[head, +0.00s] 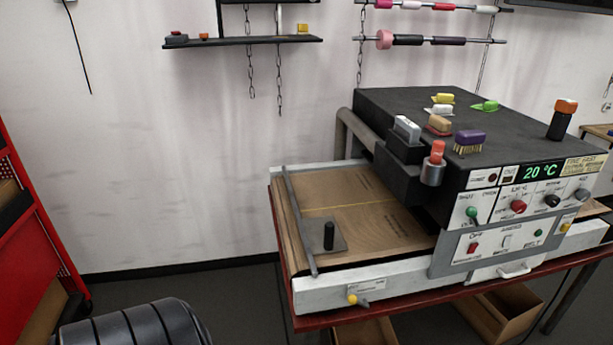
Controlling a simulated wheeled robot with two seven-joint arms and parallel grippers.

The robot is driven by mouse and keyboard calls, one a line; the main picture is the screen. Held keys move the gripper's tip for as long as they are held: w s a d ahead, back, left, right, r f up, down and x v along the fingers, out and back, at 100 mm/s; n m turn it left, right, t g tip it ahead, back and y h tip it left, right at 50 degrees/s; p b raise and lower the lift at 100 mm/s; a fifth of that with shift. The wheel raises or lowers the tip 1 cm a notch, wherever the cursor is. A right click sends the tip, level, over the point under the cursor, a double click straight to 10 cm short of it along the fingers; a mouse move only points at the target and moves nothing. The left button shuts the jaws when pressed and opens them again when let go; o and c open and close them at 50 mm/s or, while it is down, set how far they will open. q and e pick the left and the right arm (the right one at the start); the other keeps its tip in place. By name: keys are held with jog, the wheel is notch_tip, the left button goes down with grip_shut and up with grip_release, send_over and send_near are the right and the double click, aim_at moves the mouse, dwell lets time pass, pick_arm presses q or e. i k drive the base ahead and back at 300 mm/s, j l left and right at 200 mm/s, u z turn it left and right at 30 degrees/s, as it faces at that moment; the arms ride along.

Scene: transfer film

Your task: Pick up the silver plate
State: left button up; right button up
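A flat silver-grey metal plate (308,239) with an upright black knob (329,236) lies near the front left end of the machine's bed. It adjoins a long thin metal bar (297,213) that runs across the bed from back to front. Brown sheet material (372,214) covers the bed beside and under them. Neither of my grippers shows in the head view, so their state cannot be seen.
The black machine (400,107) carries several brushes and a display reading 20 °C. Its white front rail (400,278) has a yellow knob. Cardboard boxes (500,312) stand below. A red cabinet (30,235) stands left. A dark shelf (243,42) hangs on the wall.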

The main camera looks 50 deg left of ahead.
aim_at(323, 223)
jog(key=u, duration=1.5)
jog(key=i+j, duration=0.3)
jog(key=i, duration=0.25)
jog(key=i+j, duration=0.3)
jog(key=i, duration=0.25)
jog(key=z, duration=0.05)
